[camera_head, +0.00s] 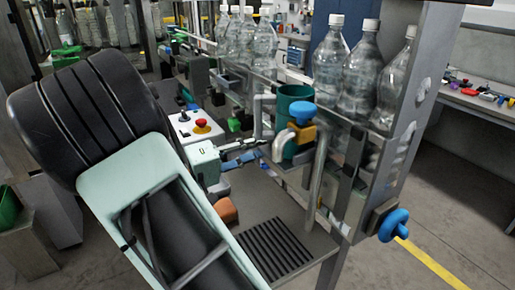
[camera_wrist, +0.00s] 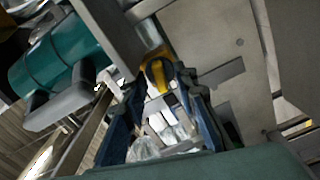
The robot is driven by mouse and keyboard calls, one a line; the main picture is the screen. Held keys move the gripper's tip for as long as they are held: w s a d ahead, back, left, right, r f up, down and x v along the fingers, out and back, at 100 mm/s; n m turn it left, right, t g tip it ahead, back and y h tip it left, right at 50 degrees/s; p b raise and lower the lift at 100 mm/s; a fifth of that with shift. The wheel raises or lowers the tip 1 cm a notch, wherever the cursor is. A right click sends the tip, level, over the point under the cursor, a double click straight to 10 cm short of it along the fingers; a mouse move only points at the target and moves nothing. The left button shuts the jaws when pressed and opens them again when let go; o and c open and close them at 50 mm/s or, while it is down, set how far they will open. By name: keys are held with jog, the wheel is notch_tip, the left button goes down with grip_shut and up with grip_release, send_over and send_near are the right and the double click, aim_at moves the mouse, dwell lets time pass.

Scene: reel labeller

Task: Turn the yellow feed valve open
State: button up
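A yellow part (camera_wrist: 158,72), which looks like the feed valve, shows in the wrist view just beyond and between my fingertips. In the head view a yellow valve body (camera_head: 303,131) under a round blue knob (camera_head: 302,113) sits in front of a green cylinder (camera_head: 290,97); I cannot tell whether it is the same part. My gripper (camera_head: 258,152) reaches toward this pipework from the left. In the wrist view my gripper (camera_wrist: 160,88) has its two blue-dark fingers apart, with clear bottles visible between them. Contact with the yellow part cannot be made out.
Clear bottles (camera_head: 360,68) stand on a rail behind the valve. A grey post (camera_head: 405,125) with a blue handwheel (camera_head: 393,225) is at right. A control box with a red button (camera_head: 201,124) lies behind my arm. A grey pipe (camera_head: 317,178) rises near the valve.

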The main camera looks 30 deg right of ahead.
grip_shut()
jog(key=shift+n+p, duration=1.15)
jog(key=shift+n, duration=0.45)
grip_release()
